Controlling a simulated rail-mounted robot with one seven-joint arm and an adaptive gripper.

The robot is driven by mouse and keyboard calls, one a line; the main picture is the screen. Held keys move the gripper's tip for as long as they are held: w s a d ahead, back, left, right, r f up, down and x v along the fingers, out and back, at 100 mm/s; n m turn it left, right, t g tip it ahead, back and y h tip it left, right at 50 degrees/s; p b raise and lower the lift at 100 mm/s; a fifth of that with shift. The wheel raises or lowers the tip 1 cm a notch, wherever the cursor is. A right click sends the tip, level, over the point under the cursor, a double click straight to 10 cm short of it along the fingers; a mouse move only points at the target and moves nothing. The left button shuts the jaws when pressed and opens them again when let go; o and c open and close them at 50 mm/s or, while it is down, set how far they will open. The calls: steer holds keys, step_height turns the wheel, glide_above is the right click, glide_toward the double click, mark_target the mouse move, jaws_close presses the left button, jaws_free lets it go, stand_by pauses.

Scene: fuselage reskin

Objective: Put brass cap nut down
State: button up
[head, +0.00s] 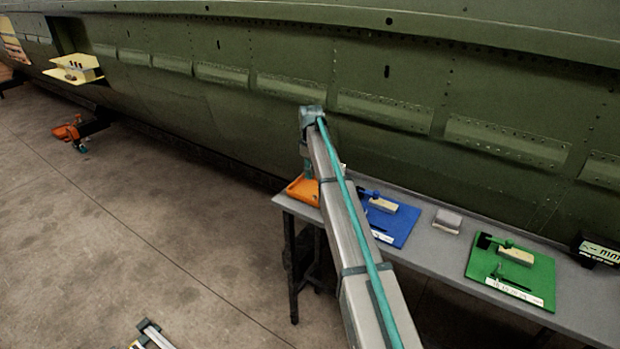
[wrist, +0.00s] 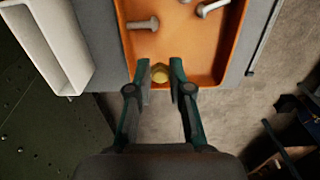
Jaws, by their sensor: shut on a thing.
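My gripper (wrist: 160,75) is shut on the brass cap nut (wrist: 160,73), a small round yellow piece between its fingertips in the wrist view. The nut is over the near edge of an orange tray (wrist: 232,45). I cannot tell whether it touches the tray. In the head view the orange tray (head: 303,191) sits at the left end of the grey bench, and my arm hides the gripper and nut.
Grey bolts (wrist: 143,24) lie in the tray. A white open bin (wrist: 45,40) stands to its left. On the bench (head: 445,260) are a blue mat (head: 402,228), a grey block (head: 447,221) and a green mat (head: 535,278). The green fuselage wall (head: 230,110) runs behind.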

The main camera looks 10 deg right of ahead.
mark_target(310, 186)
steer(key=shift+w+a+f, duration=0.1)
steer(key=shift+w+f, duration=0.3)
steer(key=shift+f, duration=0.05)
steer(key=shift+f+p, duration=0.45)
steer(key=shift+f, duration=1.15)
steer(key=shift+f, duration=0.1)
steer(key=o, duration=0.5)
steer(key=shift+o, duration=0.2)
step_height(310, 186, up, 12)
steer(key=shift+r+b, duration=0.15)
steer(key=shift+b, duration=1.05)
